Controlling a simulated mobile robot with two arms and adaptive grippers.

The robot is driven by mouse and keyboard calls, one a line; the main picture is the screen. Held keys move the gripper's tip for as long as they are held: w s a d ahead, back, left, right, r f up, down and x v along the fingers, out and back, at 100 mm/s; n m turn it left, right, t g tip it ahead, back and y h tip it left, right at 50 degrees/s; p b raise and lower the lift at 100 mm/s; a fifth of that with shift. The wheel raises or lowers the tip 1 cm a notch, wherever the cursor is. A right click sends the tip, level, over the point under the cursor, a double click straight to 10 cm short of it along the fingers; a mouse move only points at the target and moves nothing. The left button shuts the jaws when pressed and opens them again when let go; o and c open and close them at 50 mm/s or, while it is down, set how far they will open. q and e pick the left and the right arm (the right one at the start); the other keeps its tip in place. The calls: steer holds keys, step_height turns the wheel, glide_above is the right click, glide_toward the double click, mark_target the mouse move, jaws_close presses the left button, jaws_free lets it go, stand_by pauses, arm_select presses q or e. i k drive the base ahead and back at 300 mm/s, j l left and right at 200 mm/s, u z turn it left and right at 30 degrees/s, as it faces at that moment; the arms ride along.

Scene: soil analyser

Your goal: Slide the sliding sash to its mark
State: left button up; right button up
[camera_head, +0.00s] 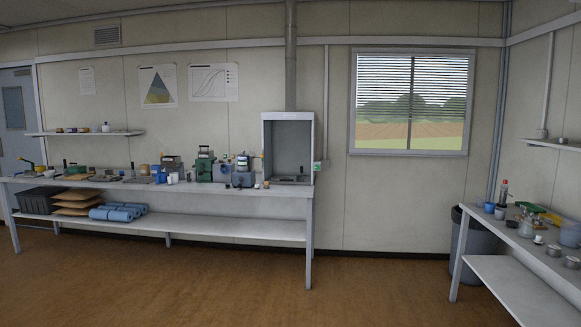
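A grey fume cupboard (265,148) stands at the right end of the long bench against the back wall. A duct (291,60) rises from its top. Its front looks open or glazed, and a dark interior (289,150) shows; I cannot make out a separate sash edge, a handle or a mark at this distance. A small grey box with a green part (318,166) sits at its right side. The window (412,103) on the back wall has a frame, a central upright and a half-lowered blind. Neither of my grippers is in view.
The long bench (240,190) carries several instruments, including a green machine (204,166) and a blue one (243,178). A side bench (520,237) with glassware and tools stands at right, beside a dark bin (478,240). The brown floor (240,285) in front is clear.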

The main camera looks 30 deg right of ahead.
mark_target(282, 180)
steer(key=i+l+z, duration=0.4)
steer(key=i, duration=0.5)
steer(key=i+z, duration=0.45)
steer(key=i, duration=2.7)
